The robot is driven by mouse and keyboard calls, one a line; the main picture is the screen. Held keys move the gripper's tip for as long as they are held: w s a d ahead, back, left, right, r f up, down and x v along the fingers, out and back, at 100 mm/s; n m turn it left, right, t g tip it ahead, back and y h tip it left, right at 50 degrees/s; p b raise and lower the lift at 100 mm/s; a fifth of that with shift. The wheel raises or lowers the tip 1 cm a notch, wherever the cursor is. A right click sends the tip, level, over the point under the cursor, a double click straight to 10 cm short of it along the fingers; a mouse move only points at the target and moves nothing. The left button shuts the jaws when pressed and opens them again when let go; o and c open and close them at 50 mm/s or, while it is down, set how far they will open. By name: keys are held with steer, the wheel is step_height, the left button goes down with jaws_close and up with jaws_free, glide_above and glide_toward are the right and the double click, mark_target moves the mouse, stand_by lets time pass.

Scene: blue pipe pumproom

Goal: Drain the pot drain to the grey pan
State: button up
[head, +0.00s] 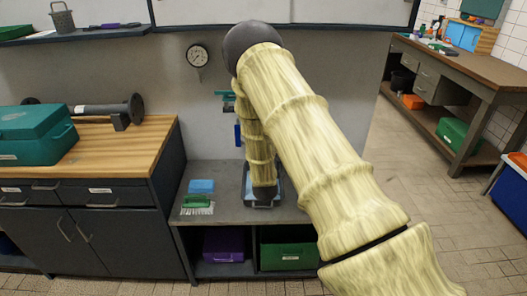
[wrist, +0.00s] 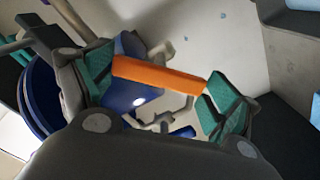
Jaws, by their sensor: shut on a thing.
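My gripper (wrist: 160,79) shows in the wrist view, with a teal pad on each finger. It is shut on an orange bar-shaped handle (wrist: 158,74), which spans between the two pads. Blue rounded metalwork (wrist: 122,94) lies behind the handle; I cannot tell whether it is the pot or its pipe. In the head view my arm reaches over the low grey bench and hides much of what is there. I cannot clearly make out the gripper, the pot drain or the grey pan there.
A low grey bench (head: 232,216) holds a blue block (head: 201,186) and a green brush (head: 197,205). A purple bin (head: 224,245) and a green bin (head: 288,256) sit below. A teal toolbox (head: 36,136) stands on the wooden cabinet. Floor at right is open.

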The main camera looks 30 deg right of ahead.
steer(key=shift+f+n+b, duration=0.15)
steer(key=shift+n+b, duration=1.95)
steer(key=shift+n, duration=2.9)
steer(key=o, duration=0.8)
steer(key=v, duration=1.2)
